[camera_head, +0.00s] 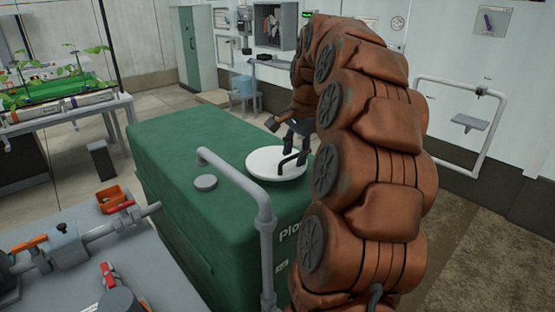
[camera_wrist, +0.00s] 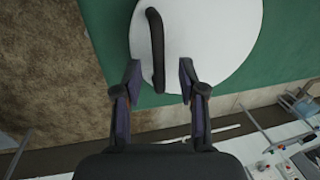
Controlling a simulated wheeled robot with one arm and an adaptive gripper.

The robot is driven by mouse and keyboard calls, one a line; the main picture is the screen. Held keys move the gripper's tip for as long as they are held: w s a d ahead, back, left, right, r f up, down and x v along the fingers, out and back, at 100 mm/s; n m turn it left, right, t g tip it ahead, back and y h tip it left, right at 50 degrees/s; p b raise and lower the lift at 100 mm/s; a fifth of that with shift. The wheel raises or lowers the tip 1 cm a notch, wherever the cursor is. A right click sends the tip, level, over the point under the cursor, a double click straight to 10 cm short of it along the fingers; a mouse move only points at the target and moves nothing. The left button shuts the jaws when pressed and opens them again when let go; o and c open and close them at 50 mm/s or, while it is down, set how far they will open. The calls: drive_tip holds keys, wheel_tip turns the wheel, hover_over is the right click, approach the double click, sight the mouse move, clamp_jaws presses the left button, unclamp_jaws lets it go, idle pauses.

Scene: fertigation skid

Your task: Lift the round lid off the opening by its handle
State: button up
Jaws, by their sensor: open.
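The round white lid (camera_head: 262,164) lies on top of the green tank (camera_head: 165,150). Its dark bar handle (camera_head: 288,160) stands on the lid. In the wrist view the lid (camera_wrist: 215,40) shows at the top, with the handle (camera_wrist: 154,45) running lengthwise in the picture. My gripper (camera_head: 294,145) is over the lid, close to the handle. In the wrist view my gripper (camera_wrist: 157,80) is open and its fingertips are either side of the handle's lower end in the picture. I cannot tell how far above the handle the fingertips are. The opening is hidden under the lid.
A grey pipe (camera_head: 240,180) bends over the tank, left of the lid. A grey bench (camera_head: 70,275) with fittings stands at front left. A plant table (camera_head: 65,115) stands at back left.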

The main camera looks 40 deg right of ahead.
drive_tip(key=shift+w+f, duration=0.15)
drive_tip(key=shift+f, duration=0.7)
clamp_jaws()
